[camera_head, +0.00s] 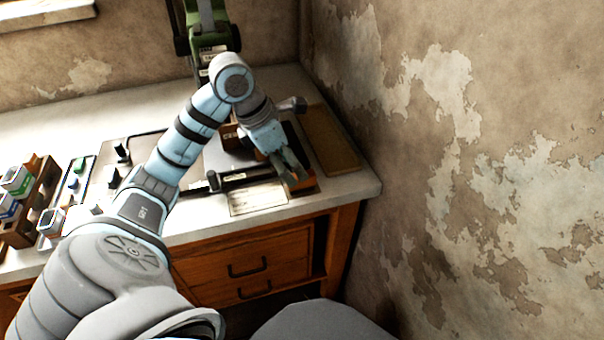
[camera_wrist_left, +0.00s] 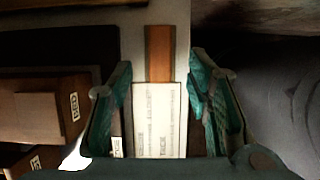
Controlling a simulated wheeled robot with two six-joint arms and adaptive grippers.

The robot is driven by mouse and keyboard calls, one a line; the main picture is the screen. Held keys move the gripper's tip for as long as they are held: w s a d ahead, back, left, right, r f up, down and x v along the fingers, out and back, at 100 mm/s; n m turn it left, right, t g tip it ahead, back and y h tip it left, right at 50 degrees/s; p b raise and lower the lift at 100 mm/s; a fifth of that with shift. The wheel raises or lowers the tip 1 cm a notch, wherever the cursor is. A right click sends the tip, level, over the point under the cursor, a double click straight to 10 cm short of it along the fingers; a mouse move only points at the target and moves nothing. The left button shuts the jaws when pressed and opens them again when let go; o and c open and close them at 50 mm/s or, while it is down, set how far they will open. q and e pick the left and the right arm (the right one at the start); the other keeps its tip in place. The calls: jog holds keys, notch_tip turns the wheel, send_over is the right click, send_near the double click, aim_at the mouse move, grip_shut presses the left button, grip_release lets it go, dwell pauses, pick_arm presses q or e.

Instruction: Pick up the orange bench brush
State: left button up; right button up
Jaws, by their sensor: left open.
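My left gripper (camera_head: 289,172) reaches over the right end of the bench, its fingers pointing down. It also shows in the left wrist view (camera_wrist_left: 163,110), with its two green fingers apart. An orange-brown piece (camera_head: 307,185) shows beside and below the fingertips, partly covered by them. In the left wrist view, an orange-brown strip (camera_wrist_left: 160,55) lies ahead between the fingers, beyond a pale printed surface (camera_wrist_left: 160,118). I cannot tell for certain which of these is the orange bench brush. No object is clearly held. My right gripper is not in view.
The bench top (camera_head: 352,185) ends at a front edge above wooden drawers (camera_head: 245,265). A brown panel (camera_head: 331,140) lies at the right, near the wall (camera_head: 480,180). A pale card (camera_head: 258,199) lies near the front edge. A green machine (camera_head: 205,28) stands behind; a wooden rack (camera_head: 38,195) stands left.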

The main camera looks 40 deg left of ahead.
pick_arm(q)
jog(key=x, duration=0.3)
jog(key=b+x, duration=0.1)
jog(key=x, duration=0.1)
jog(key=shift+w+d, duration=0.2)
jog(key=shift+w, duration=0.1)
jog(key=shift+r, duration=0.1)
jog(key=shift+c, duration=0.4)
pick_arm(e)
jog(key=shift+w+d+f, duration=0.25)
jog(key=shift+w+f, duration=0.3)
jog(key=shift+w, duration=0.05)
pick_arm(q)
grip_shut()
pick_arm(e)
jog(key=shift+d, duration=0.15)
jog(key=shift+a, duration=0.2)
pick_arm(q)
jog(key=shift+r, duration=0.3)
notch_tip(320, 180, up, 5)
jog(key=p, duration=0.3)
jog(key=shift+f, duration=0.25)
notch_tip(320, 180, up, 15)
jog(key=p, duration=1.5)
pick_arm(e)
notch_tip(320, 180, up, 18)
